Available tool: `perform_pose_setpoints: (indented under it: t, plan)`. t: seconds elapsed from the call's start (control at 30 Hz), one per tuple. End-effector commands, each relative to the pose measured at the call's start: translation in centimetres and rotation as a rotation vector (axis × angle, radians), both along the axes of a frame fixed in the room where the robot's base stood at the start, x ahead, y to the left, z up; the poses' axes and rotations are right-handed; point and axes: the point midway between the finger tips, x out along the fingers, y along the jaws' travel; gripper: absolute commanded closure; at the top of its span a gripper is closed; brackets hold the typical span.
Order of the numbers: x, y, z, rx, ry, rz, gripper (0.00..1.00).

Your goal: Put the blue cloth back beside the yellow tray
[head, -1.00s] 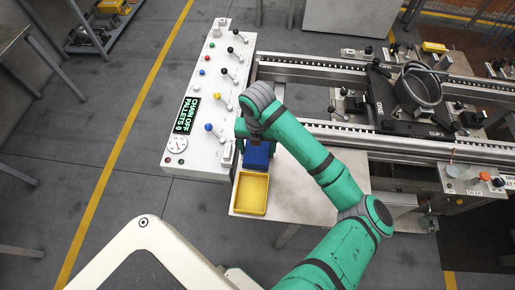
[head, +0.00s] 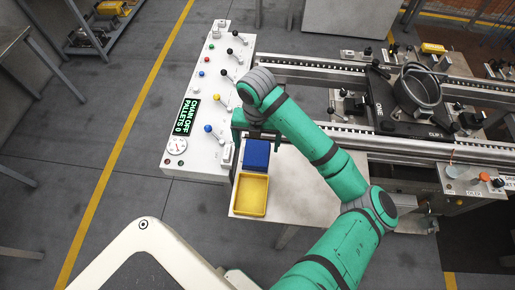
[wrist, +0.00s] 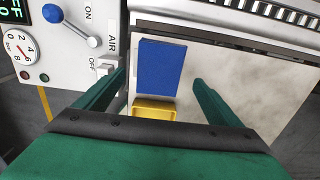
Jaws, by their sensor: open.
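The blue cloth (head: 257,154) lies flat on the pale side table, just behind the yellow tray (head: 240,208) and close against its far edge. In the wrist view the cloth (wrist: 162,67) lies between the fingers' lines, with the tray (wrist: 154,112) partly hidden behind my gripper body. My gripper (wrist: 160,80) is open and empty, and the cloth is clear of both fingers. In the head view my gripper (head: 258,133) is above the table at the cloth's far end.
A control panel (head: 212,95) with several levers stands along the table's left side. The conveyor rails (head: 340,135) with a black pallet (head: 410,115) run behind the table. The table top (head: 310,190) right of the tray is bare.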

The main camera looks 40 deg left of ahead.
Motion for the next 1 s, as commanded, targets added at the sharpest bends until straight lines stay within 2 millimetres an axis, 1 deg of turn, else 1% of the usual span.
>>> perform_pose_setpoints:
  t: [0.03,0.2,0.4,0.6,1.0]
  plan:
    - [0.1,0.1,1.1,0.002,-0.003,0.002,0.12]
    - [0.1,0.0,4.0,0.0,-0.005,0.0,0.12]
    - [0.1,0.0,6.3,-0.001,-0.003,0.0,0.12]
    - [0.0,0.0,7.0,0.0,0.0,0.0,0.12]
    - [0.1,-0.2,7.0,0.0,0.0,-0.005,0.12]
